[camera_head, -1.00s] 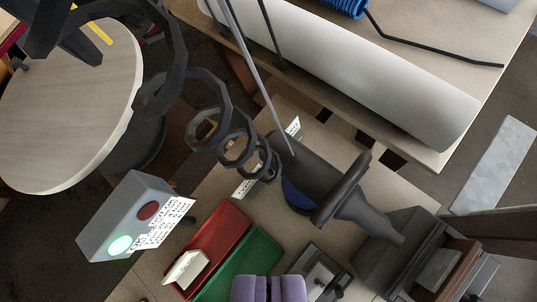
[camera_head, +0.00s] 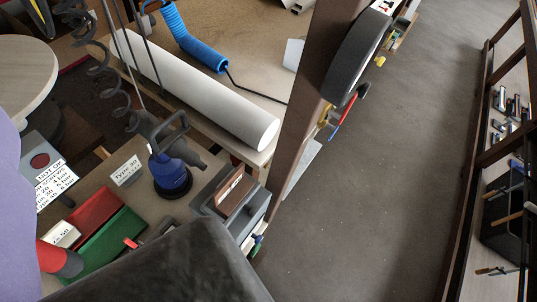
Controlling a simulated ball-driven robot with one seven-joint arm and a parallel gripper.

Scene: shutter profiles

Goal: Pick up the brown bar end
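A short brown piece (camera_head: 228,196), which may be the brown bar end, sits upright on a dark grey block-like fixture (camera_head: 262,203) at the front right of the workbench. I cannot tell for sure that it is the task's object. Nothing holds it. No gripper fingertips can be made out. A large purple surface (camera_head: 14,190) fills the left edge, and a dark grey rounded mass (camera_head: 165,270) covers the bottom; I cannot tell what parts they are. The dark mass hides the bench just below the fixture.
A blue-based tool (camera_head: 172,178) stands left of the fixture, near a red tray (camera_head: 95,212) and a green tray (camera_head: 115,235). A white roll (camera_head: 200,90) lies behind. A brown post (camera_head: 298,110) rises at the right. Bare floor (camera_head: 385,200) lies beyond it.

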